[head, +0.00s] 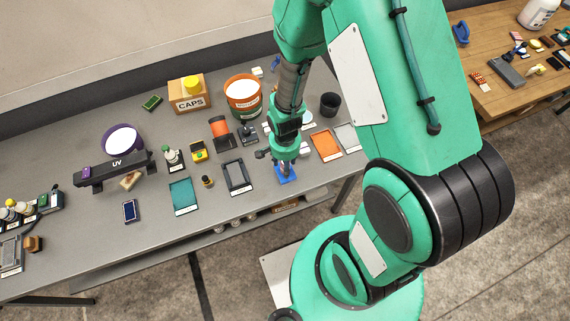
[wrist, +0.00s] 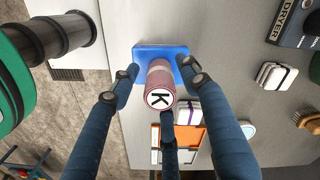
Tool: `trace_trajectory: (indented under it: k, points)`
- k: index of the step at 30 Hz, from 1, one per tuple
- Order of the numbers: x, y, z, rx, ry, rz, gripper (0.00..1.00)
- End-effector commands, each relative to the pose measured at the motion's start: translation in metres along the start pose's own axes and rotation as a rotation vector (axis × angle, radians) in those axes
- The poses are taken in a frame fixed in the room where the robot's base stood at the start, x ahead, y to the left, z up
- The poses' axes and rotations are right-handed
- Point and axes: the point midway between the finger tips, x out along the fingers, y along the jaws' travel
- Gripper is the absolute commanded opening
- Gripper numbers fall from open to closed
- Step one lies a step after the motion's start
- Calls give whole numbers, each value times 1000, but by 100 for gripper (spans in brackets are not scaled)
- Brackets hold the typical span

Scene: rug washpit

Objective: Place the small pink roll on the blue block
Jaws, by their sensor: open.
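The small pink roll (wrist: 160,77) is in the wrist view, with its white end marked "K" facing the camera. It appears to stand upright on the blue block (wrist: 143,52), with its far end over the block's face; the exact contact is hidden. My gripper (wrist: 161,88) is open, its three blue fingers spread around the roll with visible gaps at the sides. In the head view my gripper (head: 284,157) is right above the blue block (head: 286,178) near the table's front edge, and I cannot make out the roll there.
A black-framed tray (head: 237,191) lies left of the block, and an orange tray (head: 326,145) lies to its right. A black cup (head: 329,103) and an orange-brown bucket (head: 242,111) stand farther back. The grey table's front edge is close to the block.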

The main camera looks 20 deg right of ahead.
Motion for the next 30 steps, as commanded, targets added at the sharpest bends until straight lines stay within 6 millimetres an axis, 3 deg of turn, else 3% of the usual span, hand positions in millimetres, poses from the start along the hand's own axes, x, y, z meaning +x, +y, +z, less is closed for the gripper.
trace_trajectory:
  k: [11, 30]
  points:
    - [-22, 0, 0, 0, 1, -1, 46]
    - [-112, 0, 0, 0, 2, -2, 46]
